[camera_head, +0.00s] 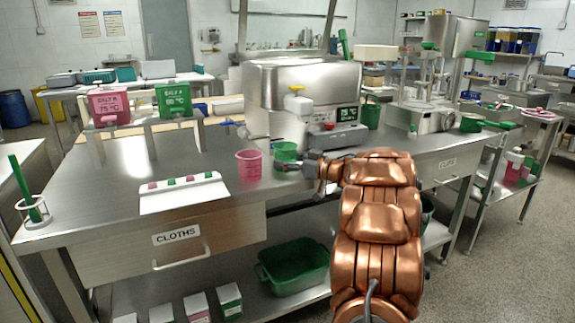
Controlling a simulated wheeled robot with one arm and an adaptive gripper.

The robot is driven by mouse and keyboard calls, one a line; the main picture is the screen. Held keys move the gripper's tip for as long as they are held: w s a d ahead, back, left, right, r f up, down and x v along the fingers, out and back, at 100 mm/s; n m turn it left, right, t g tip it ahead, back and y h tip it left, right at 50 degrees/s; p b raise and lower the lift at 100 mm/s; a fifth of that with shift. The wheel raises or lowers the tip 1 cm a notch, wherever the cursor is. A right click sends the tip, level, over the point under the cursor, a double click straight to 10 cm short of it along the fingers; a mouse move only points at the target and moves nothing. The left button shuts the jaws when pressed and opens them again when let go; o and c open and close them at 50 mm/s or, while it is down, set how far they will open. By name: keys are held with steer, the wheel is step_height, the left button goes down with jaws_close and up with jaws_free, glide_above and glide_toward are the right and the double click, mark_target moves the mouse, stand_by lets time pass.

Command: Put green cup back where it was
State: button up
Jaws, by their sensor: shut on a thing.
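The green cup (286,151) is upright in front of the steel machine, near the middle of the steel bench (110,200). My gripper (290,165) reaches it from the right and is shut on its lower part. The fingers cover part of the cup's lower side. I cannot tell whether the cup's base touches the bench top. A pink cup (249,165) stands upright on the bench just left of the green cup.
A white board (185,192) with small pink and green pieces lies left of the cups. A pink tank (109,106) and a green tank (174,100) sit on a raised stand behind. The steel machine (300,85) with a display box (340,136) stands behind the green cup.

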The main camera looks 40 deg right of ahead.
steer(key=shift+f, duration=0.1)
steer(key=o, duration=1.2)
steer(key=shift+s+r, duration=0.2)
steer(key=shift+s, duration=0.1)
steer(key=s+p, duration=0.1)
steer(key=s, duration=0.2)
steer(key=s+d+p, duration=0.1)
steer(key=s, duration=0.3)
steer(key=s+d+p, duration=0.1)
steer(key=s, duration=0.3)
steer(key=shift+s+r, duration=0.1)
steer(key=shift+r, duration=0.15)
